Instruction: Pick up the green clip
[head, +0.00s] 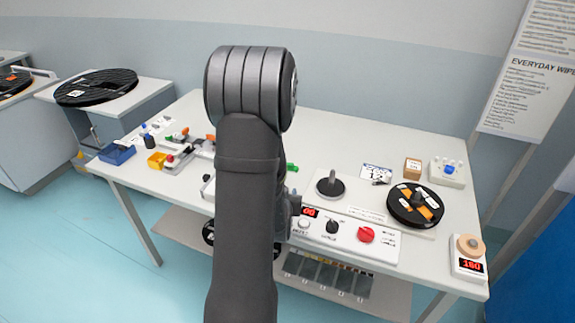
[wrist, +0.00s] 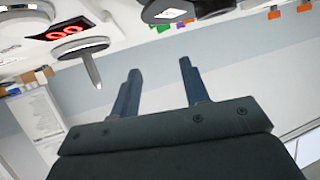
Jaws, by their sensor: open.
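A small green piece (head: 292,167) shows just right of my arm in the head view, partly hidden by it. Another small green spot (head: 185,131) lies among the coloured parts at the back left. I cannot tell for sure which is the green clip. In the wrist view, a green piece (wrist: 163,27) shows at the table's edge near the top, beyond the fingers and apart from them. My gripper (wrist: 157,66) is open, with nothing between its two fingers. In the head view my arm hides the gripper and the middle of the table.
A control panel with a red knob (head: 366,235) runs along the table's front. A spindle disc (head: 330,187), a dark reel (head: 415,204) and a scale (head: 468,257) stand to the right.

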